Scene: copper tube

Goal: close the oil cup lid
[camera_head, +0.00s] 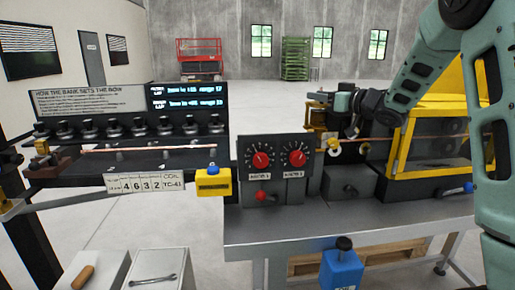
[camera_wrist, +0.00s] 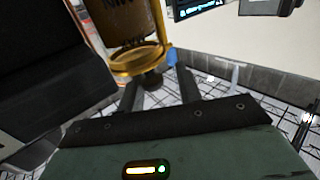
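The oil cup appears to be the brass and amber cylinder (camera_wrist: 122,22) at the top of the wrist view, with a gold ring (camera_wrist: 135,64) at its near end. It seems to match the small brass fitting (camera_head: 317,118) left of my gripper in the head view. I cannot clearly tell which part is the lid or how it stands. My gripper (camera_wrist: 158,82) is open, with its two fingers apart just below the gold ring and nothing clearly held between them. In the head view my gripper (camera_head: 346,112) is small and partly hidden by my arm.
A yellow guard frame (camera_head: 400,150) stands close on the right of my gripper. A copper tube (camera_head: 375,138) runs behind it. A grey panel with two red dials (camera_head: 277,158) stands to the left. The grey bench (camera_head: 300,228) has free room at its front.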

